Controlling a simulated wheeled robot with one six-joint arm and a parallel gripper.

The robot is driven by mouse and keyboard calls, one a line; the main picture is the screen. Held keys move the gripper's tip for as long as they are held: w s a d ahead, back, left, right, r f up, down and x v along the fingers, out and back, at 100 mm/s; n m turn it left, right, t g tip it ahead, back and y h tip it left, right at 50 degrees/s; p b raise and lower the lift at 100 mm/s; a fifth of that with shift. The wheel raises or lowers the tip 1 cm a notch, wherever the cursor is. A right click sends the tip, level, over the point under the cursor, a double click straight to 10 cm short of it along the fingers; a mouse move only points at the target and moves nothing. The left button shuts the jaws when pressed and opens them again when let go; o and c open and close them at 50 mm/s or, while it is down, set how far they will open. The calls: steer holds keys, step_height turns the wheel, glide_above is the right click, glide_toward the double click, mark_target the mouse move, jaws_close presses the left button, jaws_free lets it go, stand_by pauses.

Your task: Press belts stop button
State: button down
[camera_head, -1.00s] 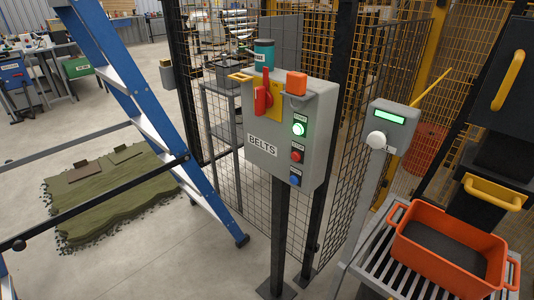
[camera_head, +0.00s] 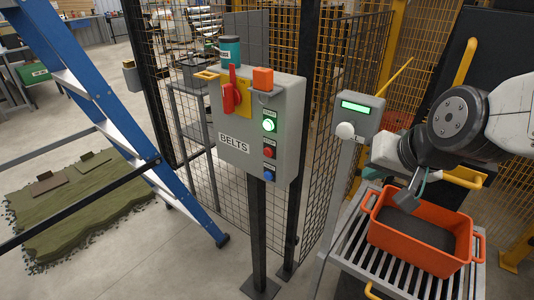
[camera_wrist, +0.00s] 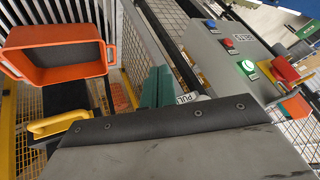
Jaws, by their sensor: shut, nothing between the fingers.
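The grey BELTS box (camera_head: 240,145) stands on a dark post mid-picture in the head view. Its front has a lit green button (camera_head: 269,125), a red button (camera_head: 269,153) and a blue button (camera_head: 268,176), with labels too small to read. A red rotary handle (camera_head: 231,94) sits on a yellow plate at its upper left. The wrist view shows the red button (camera_wrist: 228,42) upper right, between the blue and green ones. My gripper (camera_head: 406,200) is shut and empty, right of the box and apart from it, above the orange tub; its teal fingers show in the wrist view (camera_wrist: 157,84).
A grey pedestal with a green display (camera_head: 355,106) and white knob (camera_head: 345,130) stands between box and arm. The orange tub (camera_head: 385,231) sits on a slatted rack. Mesh fencing (camera_head: 205,185) runs behind; a blue ladder (camera_head: 110,110) stands left. An orange block (camera_head: 263,79) tops the box.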

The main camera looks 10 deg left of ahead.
steer(key=w+a+f+m+t+y, duration=0.1)
steer(key=w+a+f+t, duration=0.15)
steer(key=a, duration=0.55)
steer(key=w+a+f+t+y, duration=0.1)
steer(key=w+a+f, duration=0.15)
steer(key=a, duration=0.55)
steer(key=m+t, duration=0.1)
steer(key=t, duration=0.1)
glide_toward(268, 152)
steer(key=a+f, duration=0.2)
steer(key=a, duration=0.1)
steer(key=s+a+f+m+t, duration=0.1)
steer(key=s+a+f+t, duration=0.1)
steer(key=s+a+t, duration=0.1)
steer(key=shift+s+a+f, duration=0.2)
steer(key=shift+s+a, duration=0.5)
steer(key=shift+a, duration=0.55)
steer(key=shift+w, duration=0.1)
steer(key=w+d, duration=0.3)
steer(key=w, duration=0.5)
steer(key=shift+d, duration=0.2)
steer(key=shift+w+d, duration=0.15)
steer(key=shift+w, duration=0.25)
